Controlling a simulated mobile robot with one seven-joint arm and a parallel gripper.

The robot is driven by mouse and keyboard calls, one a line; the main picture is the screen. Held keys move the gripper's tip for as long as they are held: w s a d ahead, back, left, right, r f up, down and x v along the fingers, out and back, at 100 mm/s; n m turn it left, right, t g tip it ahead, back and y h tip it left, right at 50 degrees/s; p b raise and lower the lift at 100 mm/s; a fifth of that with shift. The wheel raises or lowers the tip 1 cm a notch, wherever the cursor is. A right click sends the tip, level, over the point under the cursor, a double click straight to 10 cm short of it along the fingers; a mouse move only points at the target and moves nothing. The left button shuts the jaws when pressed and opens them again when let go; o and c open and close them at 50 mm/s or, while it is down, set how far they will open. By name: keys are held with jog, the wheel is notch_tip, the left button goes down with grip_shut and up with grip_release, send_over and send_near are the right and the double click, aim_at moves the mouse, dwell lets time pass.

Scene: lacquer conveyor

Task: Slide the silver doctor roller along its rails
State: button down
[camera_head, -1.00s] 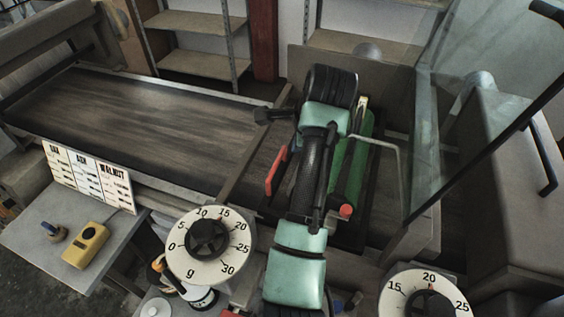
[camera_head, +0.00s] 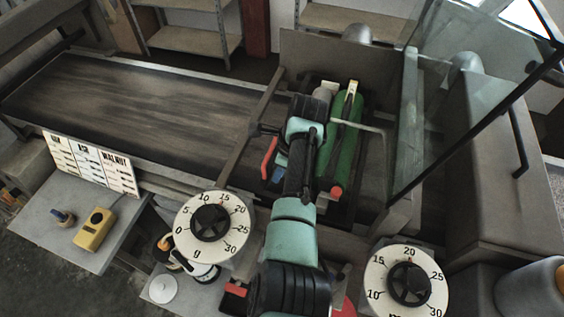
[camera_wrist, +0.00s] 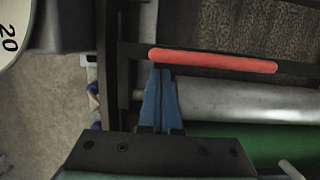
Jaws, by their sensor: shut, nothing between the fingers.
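The silver doctor roller (camera_wrist: 235,101) lies in the wrist view beside the green roller (camera_wrist: 260,143). In the head view only a short end of the silver roller (camera_head: 324,93) shows past my arm, left of the green roller (camera_head: 350,118). A dark bar with a red grip (camera_wrist: 212,60) runs parallel to the silver roller; the red grip (camera_head: 269,157) also shows in the head view. My gripper (camera_wrist: 163,72) is shut and empty. Its blue fingertips appear close to the left end of the red grip; contact cannot be told. The rails are mostly hidden by my arm.
The dark conveyor belt (camera_head: 130,100) stretches to the left. A glass guard (camera_head: 475,95) stands right of the rollers. Two dials, one at left (camera_head: 211,224) and one at right (camera_head: 407,284), sit in front. A side table (camera_head: 80,225) holds a yellow device (camera_head: 94,230).

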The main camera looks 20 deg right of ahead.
jog(key=shift+w+f, duration=0.1)
jog(key=shift+f, duration=0.35)
jog(key=shift+a, duration=0.1)
jog(key=w+a, duration=0.1)
jog(key=a+b, duration=0.1)
jog(key=w+a+b, duration=0.1)
jog(key=a, duration=0.1)
jog(key=shift+w+r, duration=0.1)
jog(key=shift+w, duration=0.25)
